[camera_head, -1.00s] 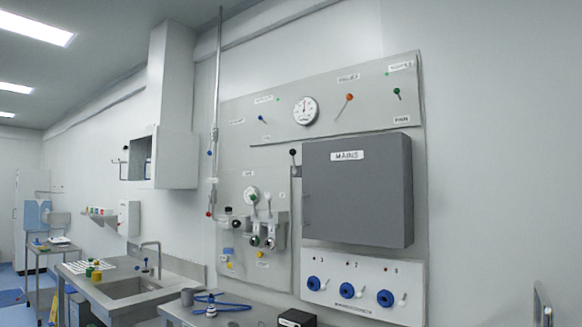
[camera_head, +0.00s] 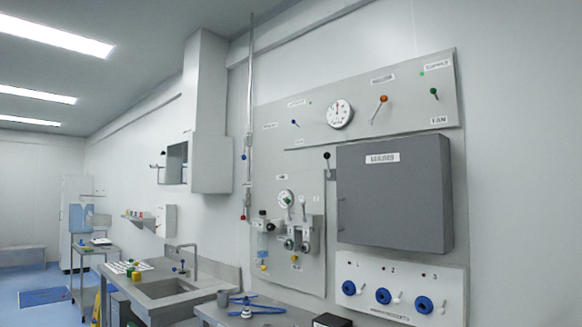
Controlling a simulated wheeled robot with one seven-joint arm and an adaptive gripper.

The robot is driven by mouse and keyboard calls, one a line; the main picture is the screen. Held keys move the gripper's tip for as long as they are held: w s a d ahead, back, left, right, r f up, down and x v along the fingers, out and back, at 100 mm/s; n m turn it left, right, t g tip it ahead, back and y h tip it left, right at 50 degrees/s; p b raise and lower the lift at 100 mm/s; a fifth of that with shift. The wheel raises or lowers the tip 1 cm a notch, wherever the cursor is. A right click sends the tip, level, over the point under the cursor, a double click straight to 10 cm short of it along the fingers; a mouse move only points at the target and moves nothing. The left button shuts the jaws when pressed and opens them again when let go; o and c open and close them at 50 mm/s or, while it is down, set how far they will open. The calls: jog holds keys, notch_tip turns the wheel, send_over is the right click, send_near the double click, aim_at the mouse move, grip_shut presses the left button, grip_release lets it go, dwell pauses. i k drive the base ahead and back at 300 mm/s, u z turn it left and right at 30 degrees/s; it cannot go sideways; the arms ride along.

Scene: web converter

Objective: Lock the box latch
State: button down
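A grey box (camera_head: 392,198) with a white label hangs on the wall panel, and its front door looks shut. A small handle or latch (camera_head: 341,212) shows at the left edge of the door; it is too small to tell its state. A lever with a black knob (camera_head: 327,163) stands just left of the box's upper left corner. My gripper is not in view.
Below the box is a white panel with several blue round sockets (camera_head: 382,296). A gauge (camera_head: 340,113) and coloured levers sit above it. A bench (camera_head: 265,318) with a blue hose and a sink counter (camera_head: 168,289) stand below and left. Floor shows at far left.

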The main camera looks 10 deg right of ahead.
aim_at(326, 155)
jog(key=u, duration=1.25)
jog(key=i, duration=3.7)
jog(key=z, duration=3.05)
